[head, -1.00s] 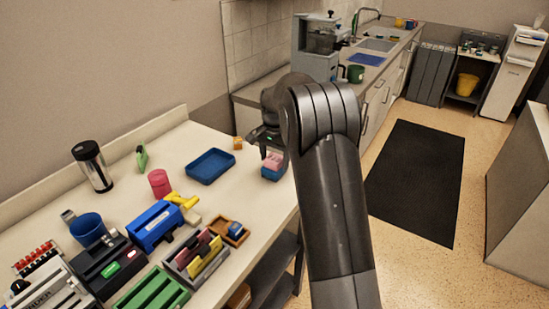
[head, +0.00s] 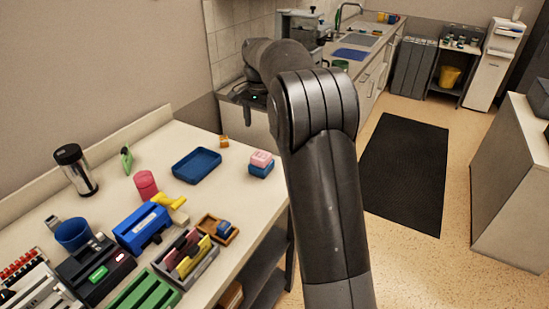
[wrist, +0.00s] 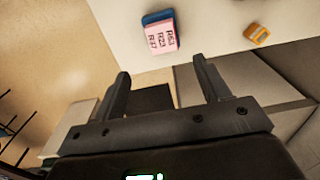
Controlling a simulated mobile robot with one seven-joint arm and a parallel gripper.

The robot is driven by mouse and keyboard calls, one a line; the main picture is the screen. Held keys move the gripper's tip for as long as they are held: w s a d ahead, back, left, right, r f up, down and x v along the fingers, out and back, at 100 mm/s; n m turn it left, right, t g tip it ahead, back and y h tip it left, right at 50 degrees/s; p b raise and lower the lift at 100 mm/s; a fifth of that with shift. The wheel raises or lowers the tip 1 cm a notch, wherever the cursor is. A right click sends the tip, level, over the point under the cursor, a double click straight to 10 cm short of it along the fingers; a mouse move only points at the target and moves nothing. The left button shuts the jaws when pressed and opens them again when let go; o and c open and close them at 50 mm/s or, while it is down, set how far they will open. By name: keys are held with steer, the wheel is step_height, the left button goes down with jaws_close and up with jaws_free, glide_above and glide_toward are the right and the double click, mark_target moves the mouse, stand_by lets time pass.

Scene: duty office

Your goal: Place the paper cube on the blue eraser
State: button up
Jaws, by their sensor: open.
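The pink paper cube (head: 262,158) sits on top of a blue block, which I take as the blue eraser (head: 261,171), near the right edge of the table. In the wrist view the paper cube (wrist: 162,37) has dark printed marks, and the blue eraser (wrist: 157,16) shows along its far edge. The cube covers most of the eraser's top. My gripper (wrist: 164,85) is open, with nothing between its fingers, and is apart from the stack. In the head view it is beyond the table's far end, its fingers not clearly visible.
A blue tray (head: 196,166) lies left of the stack, and a small orange item (head: 224,141) stands behind. A wooden tray (head: 232,237) and grey organizer (head: 204,262) are nearer. Bare tabletop surrounds the stack.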

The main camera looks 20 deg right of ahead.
steer(key=s+r+n+t, duration=0.15)
steer(key=s+r, duration=0.25)
steer(key=s, duration=0.6)
steer(key=s+r+n+t, duration=0.1)
steer(key=s+r+n, duration=0.3)
steer(key=s, duration=0.6)
steer(key=s+f+n+t, duration=0.1)
steer(key=s+f, duration=0.2)
steer(key=s, duration=0.7)
steer(key=s+a+f+n+t, duration=0.1)
steer(key=s+f+n+t, duration=0.1)
steer(key=s, duration=0.8)
steer(key=shift+f, duration=0.45)
steer(key=shift+a, duration=0.1)
